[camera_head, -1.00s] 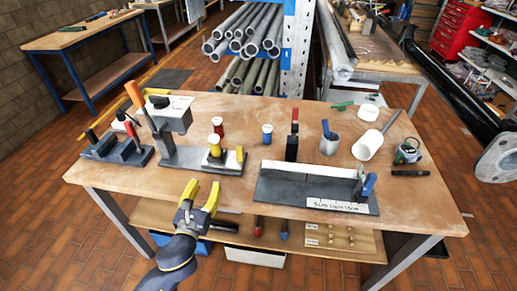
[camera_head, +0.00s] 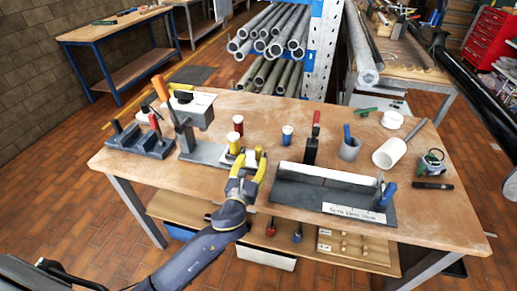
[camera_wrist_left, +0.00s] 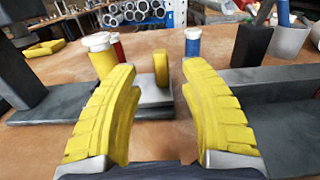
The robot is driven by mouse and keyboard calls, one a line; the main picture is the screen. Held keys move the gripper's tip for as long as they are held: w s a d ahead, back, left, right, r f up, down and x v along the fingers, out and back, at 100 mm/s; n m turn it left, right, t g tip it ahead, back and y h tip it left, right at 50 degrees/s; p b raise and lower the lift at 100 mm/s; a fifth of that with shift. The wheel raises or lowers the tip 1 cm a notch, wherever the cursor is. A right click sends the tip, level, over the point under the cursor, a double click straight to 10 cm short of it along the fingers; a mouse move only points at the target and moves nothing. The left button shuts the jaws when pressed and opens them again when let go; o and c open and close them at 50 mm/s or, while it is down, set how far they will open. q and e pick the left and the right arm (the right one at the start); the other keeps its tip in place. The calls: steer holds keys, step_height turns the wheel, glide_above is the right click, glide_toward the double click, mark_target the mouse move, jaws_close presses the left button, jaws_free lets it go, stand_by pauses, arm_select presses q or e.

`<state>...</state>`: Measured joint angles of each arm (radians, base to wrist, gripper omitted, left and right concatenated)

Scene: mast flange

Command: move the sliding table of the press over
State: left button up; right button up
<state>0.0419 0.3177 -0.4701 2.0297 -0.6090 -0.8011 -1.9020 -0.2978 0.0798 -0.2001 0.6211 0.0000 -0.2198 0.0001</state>
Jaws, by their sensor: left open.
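The press (camera_head: 194,115) stands at the left of the bench, with an orange lever, a white-topped head and a grey base (camera_head: 203,152). At the base's right end is the sliding table, mostly hidden by my gripper in the head view. The left wrist view shows it as a small grey block (camera_wrist_left: 153,103) with an upright yellow tab (camera_wrist_left: 161,68). A yellow cylinder with a white cap (camera_head: 235,143) stands by it. My left gripper (camera_head: 250,162) is open and empty, its yellow fingers on either side of the tab's line but nearer the camera, apparently not touching it. My right gripper is not in view.
A red white-capped cylinder (camera_head: 238,125) and a blue one (camera_head: 287,135) stand behind. A dark angled fixture (camera_head: 325,187) with a blue-handled clamp (camera_head: 387,194) lies close on the right. A black block fixture (camera_head: 128,140) stands left. Some bench is bare between these.

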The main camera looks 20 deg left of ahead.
mark_target(257, 150)
arm_select(q)
steer(key=w, duration=0.7)
steer(key=shift+w+a, duration=0.1)
steer(key=shift+w, duration=0.2)
jaws_close()
stand_by(0.4)
